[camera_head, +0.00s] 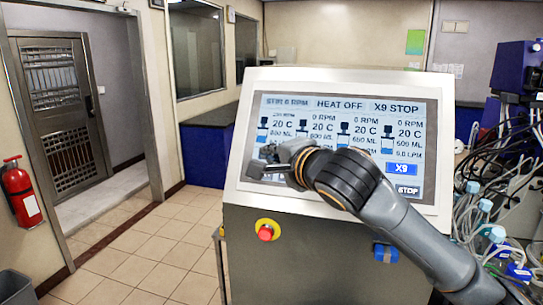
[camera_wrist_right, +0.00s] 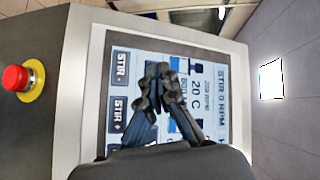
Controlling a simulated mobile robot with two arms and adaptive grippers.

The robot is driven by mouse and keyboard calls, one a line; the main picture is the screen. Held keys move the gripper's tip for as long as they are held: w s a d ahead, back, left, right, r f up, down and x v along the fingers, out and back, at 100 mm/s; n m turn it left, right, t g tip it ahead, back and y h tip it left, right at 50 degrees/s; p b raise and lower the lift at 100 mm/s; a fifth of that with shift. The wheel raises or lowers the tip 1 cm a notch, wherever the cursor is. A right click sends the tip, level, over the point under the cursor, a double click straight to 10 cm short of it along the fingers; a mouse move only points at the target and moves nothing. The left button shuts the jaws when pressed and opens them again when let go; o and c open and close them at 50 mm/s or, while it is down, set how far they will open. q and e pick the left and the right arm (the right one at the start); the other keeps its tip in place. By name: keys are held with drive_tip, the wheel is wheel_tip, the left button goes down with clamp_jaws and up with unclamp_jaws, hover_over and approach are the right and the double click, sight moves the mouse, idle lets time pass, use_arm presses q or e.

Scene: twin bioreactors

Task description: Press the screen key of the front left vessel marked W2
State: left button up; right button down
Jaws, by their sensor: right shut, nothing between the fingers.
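The touch screen (camera_head: 345,125) on the white-framed console shows several vessel columns with readings. Its top row reads STIR 0 RPM, HEAT OFF and X9 STOP. A blue key marked X9 (camera_head: 402,168) is at the lower right, above STOP. No W2 mark is readable; my right gripper covers the lower left of the screen. My right gripper (camera_head: 254,170) is shut and empty in front of that lower left part. In the wrist view its closed fingers (camera_wrist_right: 160,82) lie over the leftmost column, near the STIR keys (camera_wrist_right: 118,68). Contact with the glass cannot be told. My left gripper is out of view.
A red emergency button (camera_head: 265,232) on a yellow ring sits on the console below the screen; it also shows in the wrist view (camera_wrist_right: 16,78). Tubes and bottles (camera_head: 485,215) crowd the right side. Tiled floor (camera_head: 150,255) is free at left.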

drive_tip(key=shift+w+f, duration=0.15)
drive_tip(key=shift+w, duration=0.15)
drive_tip(key=shift+w+d+f, duration=0.2)
drive_tip(key=shift+w+f, duration=0.05)
drive_tip(key=shift+w, duration=0.05)
idle(0.6)
drive_tip(key=shift+s+a+r, duration=0.1)
drive_tip(key=shift+s, duration=0.05)
idle(0.3)
drive_tip(key=shift+s+a+r, duration=0.15)
drive_tip(key=shift+s+r, duration=0.2)
drive_tip(key=shift+s, duration=0.2)
drive_tip(key=s, duration=0.1)
drive_tip(key=s+a+r+p, duration=0.1)
drive_tip(key=s+r+p, duration=0.1)
drive_tip(key=s, duration=0.1)
drive_tip(key=shift+a+r, duration=0.15)
drive_tip(key=shift+r, duration=0.1)
idle(0.6)
